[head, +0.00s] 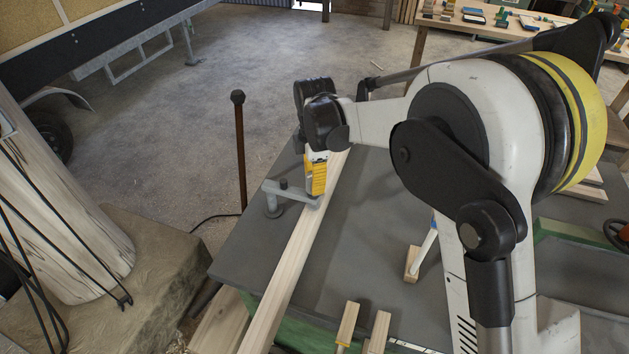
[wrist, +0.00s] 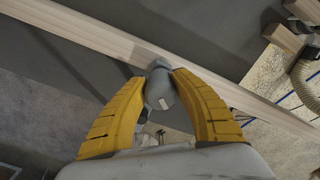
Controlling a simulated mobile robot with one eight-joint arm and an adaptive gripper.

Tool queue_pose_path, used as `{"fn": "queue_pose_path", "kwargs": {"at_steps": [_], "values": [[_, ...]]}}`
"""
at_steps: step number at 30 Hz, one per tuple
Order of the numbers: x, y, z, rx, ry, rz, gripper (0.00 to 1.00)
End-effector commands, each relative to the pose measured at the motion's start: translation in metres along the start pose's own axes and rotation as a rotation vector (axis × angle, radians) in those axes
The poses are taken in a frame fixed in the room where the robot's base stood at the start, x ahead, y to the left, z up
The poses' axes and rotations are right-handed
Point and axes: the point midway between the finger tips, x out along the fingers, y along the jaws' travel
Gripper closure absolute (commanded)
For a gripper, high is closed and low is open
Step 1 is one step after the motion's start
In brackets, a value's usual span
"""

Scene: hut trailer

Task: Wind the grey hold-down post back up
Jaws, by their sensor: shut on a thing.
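My gripper (head: 316,190) points down over the long pale board on the bench, its yellow fingers at the right end of a grey hold-down arm (head: 290,193). In the wrist view the two fingers close from both sides on the rounded grey hold-down post (wrist: 160,92), which has a small pale patch on it. In the head view the fingers hide most of this post. The grey arm runs left from it to a stand on the bench top. The pale board (head: 300,240) passes under the post; I cannot tell whether the post's foot touches it.
The dark bench top (head: 350,250) has short wood blocks (head: 346,325) at its front and a blue-and-white tool (head: 424,250) to the right. A rusty upright rod (head: 240,150) stands beyond its left edge. Open concrete floor lies behind.

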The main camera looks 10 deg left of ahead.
Motion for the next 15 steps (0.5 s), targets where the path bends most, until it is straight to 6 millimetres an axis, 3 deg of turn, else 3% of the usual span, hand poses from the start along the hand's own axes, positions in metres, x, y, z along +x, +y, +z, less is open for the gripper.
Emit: {"fn": "queue_pose_path", "kwargs": {"at_steps": [15], "values": [[0.0006, 0.0002, 0.0003, -0.089, -0.001, 0.0, 0.99]]}}
